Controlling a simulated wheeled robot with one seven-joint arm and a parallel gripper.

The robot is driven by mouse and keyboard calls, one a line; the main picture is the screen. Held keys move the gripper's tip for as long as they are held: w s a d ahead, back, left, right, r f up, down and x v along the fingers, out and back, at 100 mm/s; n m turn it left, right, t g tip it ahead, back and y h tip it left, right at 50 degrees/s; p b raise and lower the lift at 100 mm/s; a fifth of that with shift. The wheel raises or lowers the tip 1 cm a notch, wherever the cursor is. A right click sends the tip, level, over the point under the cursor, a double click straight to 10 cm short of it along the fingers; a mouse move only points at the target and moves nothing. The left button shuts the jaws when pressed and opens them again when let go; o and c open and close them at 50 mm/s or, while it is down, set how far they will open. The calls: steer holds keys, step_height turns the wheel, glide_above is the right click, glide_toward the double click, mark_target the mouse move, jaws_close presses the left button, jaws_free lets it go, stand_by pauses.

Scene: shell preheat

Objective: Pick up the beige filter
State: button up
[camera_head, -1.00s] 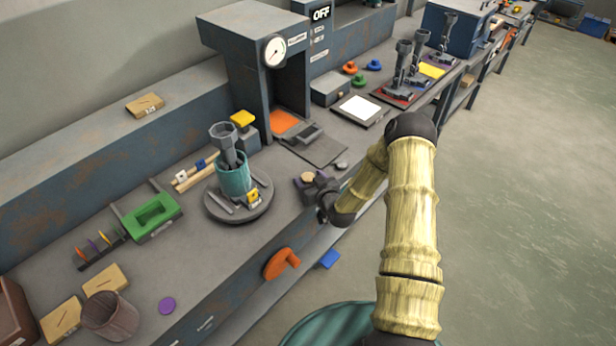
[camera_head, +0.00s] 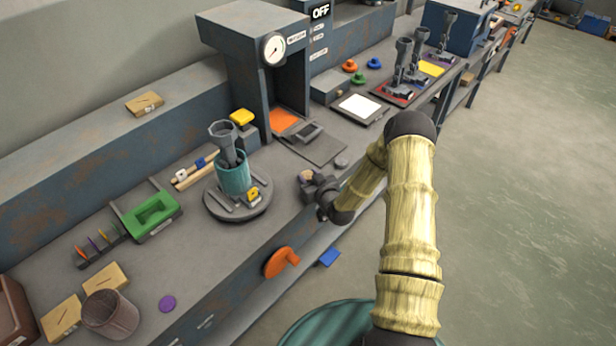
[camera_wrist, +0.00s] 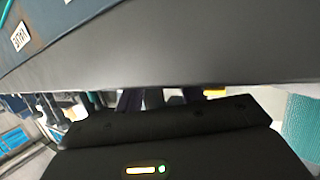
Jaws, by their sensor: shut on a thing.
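The beige filter (camera_head: 305,175) is a small round disc at my gripper (camera_head: 309,183), near the front edge of the bench in the head view. My gripper is shut on it, and the fingers cover part of it. In the wrist view the fingers (camera_wrist: 160,98) show only as dark tips beyond the gripper's black body. The filter cannot be made out clearly there.
A round grey turntable (camera_head: 238,205) with a teal cup (camera_head: 233,174) stands to the left of my gripper. A grey press (camera_head: 255,60) with a gauge stands behind. A small grey disc (camera_head: 341,163) lies to the right. An orange handle (camera_head: 280,262) sticks out from the bench front.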

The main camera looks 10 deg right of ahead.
mark_target(310, 178)
steer(key=shift+r, duration=0.1)
step_height(310, 178, up, 10)
steer(key=b, duration=0.1)
stand_by(0.5)
stand_by(0.4)
